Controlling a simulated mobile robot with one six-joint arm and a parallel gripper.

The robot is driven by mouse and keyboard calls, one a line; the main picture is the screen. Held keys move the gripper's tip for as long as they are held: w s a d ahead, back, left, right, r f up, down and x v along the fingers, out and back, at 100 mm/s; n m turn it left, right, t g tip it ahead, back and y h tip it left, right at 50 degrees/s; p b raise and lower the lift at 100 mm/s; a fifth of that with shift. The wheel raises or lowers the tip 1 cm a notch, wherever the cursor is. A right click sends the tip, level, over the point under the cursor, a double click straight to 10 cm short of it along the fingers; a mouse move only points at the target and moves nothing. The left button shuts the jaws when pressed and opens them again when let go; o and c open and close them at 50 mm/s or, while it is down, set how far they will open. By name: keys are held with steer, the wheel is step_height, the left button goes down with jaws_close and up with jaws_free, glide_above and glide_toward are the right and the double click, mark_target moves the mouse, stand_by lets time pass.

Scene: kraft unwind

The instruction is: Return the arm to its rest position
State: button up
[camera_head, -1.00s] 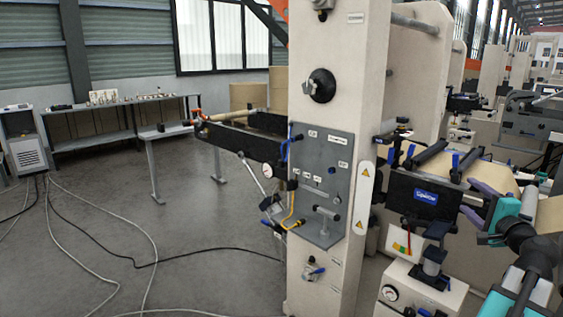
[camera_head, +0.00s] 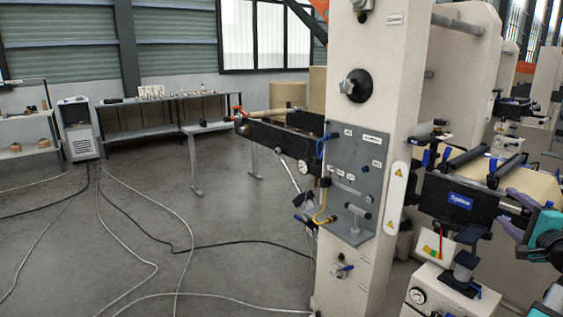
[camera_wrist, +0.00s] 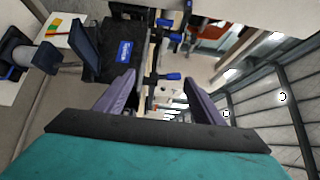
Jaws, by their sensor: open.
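My gripper (camera_wrist: 159,88) shows in the wrist view with its two purple-grey fingers well apart and nothing between them. In the head view my gripper (camera_head: 514,213) is at the right edge, partly cut off, with the teal wrist behind it. It is close to the dark block with a blue label (camera_head: 461,201) on the machine; I cannot tell whether they touch. The same labelled block shows in the wrist view (camera_wrist: 125,52), at the upper left, beyond the left finger.
A white machine column (camera_head: 372,150) with a grey control panel (camera_head: 356,180) stands left of the gripper. A gauge box (camera_head: 440,297) is below. Cables (camera_head: 150,262) lie across the open floor at left. A bench (camera_head: 165,112) and a white cabinet (camera_head: 79,130) stand at the back.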

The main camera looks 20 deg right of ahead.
steer(key=w+a+f+n+y, duration=0.3)
steer(key=w+a+f+y, duration=0.5)
steer(key=w+a+f, duration=1.4)
steer(key=w+a+f+n+g+y, duration=0.3)
steer(key=a+f, duration=0.8)
steer(key=a, duration=0.2)
steer(key=w+a+f+n+g+y, duration=0.2)
steer(key=a+f+g, duration=0.2)
steer(key=a+f, duration=0.8)
steer(key=s+a+f+n+g, duration=0.4)
steer(key=s+a+f, duration=0.55)
steer(key=a, duration=0.25)
steer(key=s+a+f+n+g, duration=0.3)
steer(key=s+a+f+g, duration=0.2)
steer(key=s+a+f, duration=0.55)
steer(key=s+a+f+n+g+h, duration=0.2)
steer(key=s+f+n+g, duration=0.3)
steer(key=s, duration=0.6)
steer(key=s+d+f+n+h, duration=0.2)
steer(key=s+d+n+h, duration=0.1)
steer(key=s+d, duration=0.4)
steer(key=shift+d+g, duration=0.25)
steer(key=shift+g, duration=0.15)
